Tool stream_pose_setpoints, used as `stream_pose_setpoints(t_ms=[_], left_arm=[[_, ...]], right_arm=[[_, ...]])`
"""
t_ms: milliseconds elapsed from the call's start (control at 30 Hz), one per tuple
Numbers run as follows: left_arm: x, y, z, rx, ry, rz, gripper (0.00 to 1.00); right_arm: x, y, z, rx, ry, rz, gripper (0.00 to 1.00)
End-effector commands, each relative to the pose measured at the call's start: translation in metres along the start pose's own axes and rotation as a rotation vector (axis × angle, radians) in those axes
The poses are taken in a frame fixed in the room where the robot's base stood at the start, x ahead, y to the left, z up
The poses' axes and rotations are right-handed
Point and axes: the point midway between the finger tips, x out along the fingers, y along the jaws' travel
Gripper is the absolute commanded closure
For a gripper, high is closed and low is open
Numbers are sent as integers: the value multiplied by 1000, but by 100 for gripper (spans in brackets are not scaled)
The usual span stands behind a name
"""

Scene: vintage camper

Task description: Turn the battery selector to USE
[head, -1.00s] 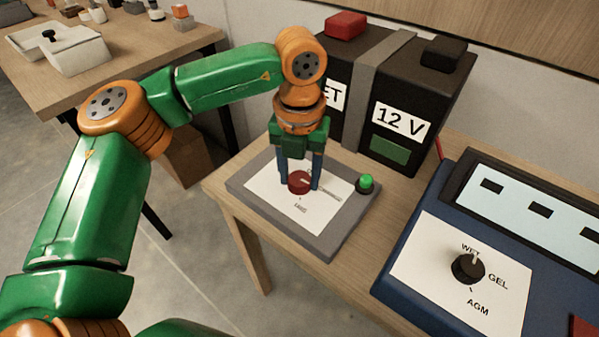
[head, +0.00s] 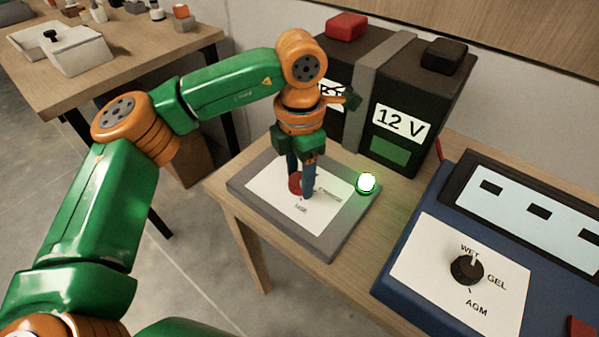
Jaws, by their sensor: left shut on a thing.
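The battery selector is a grey panel (head: 340,232) with a white label plate, flat on the wooden table. Its red knob (head: 295,184) is mostly hidden behind my gripper's fingers. My left gripper (head: 302,188) points straight down and is shut on the knob, one finger on each side. Printed words stand beside and below the knob; one below seems to read USE, but they are small and partly covered. A round lamp (head: 367,183) at the panel's right corner glows bright white-green. My right gripper is not in view.
A black 12 V battery (head: 410,85) with red and black caps stands close behind the panel. A blue charger (head: 405,295) with a black WET/GEL/AGM knob (head: 467,269) is at right. Another wooden table (head: 120,60) with trays is at upper left.

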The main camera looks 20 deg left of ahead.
Motion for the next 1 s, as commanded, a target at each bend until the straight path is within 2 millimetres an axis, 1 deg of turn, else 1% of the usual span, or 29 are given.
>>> stream_pose_setpoints(t_ms=[300,767,800,867,900,1000], left_arm=[[-1,0,1,79,-6,2,100],[-1,0,1,89,-5,2,100],[-1,0,1,89,-5,2,38],[-1,0,1,88,-5,2,22],[-1,0,1,88,-4,1,16],[-1,0,1,88,-3,1,16]], right_arm=[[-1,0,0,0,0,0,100],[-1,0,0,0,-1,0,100],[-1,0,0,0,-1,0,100],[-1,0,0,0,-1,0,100],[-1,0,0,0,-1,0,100],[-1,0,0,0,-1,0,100]])
